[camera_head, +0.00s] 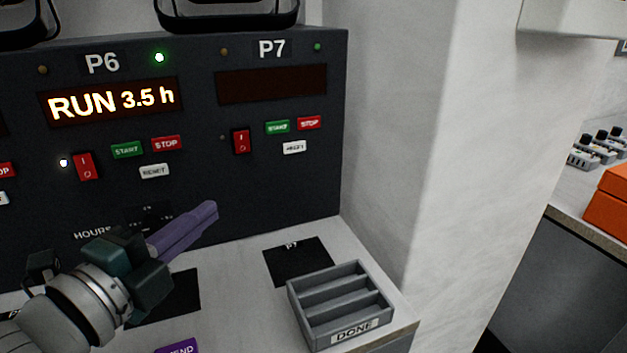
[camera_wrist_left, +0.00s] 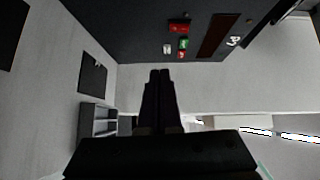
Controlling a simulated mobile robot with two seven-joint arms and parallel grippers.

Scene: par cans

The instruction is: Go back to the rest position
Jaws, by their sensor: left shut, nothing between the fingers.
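My left gripper (camera_head: 205,217) comes in from the lower left in the head view. Its purple fingers are shut, with nothing between them, and point right and slightly up above the worktop, in front of the dark panel. In the left wrist view the shut fingers (camera_wrist_left: 160,80) point toward a pale wall beside the panel, apart from everything. My right gripper is not in view.
The dark panel (camera_head: 190,195) has P6 showing RUN 3.5 h and a blank P7 display (camera_head: 271,84). A grey DONE tray (camera_head: 300,313) stands at the worktop's right end, beside a white pillar (camera_head: 430,130). An orange box (camera_head: 610,205) sits far right.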

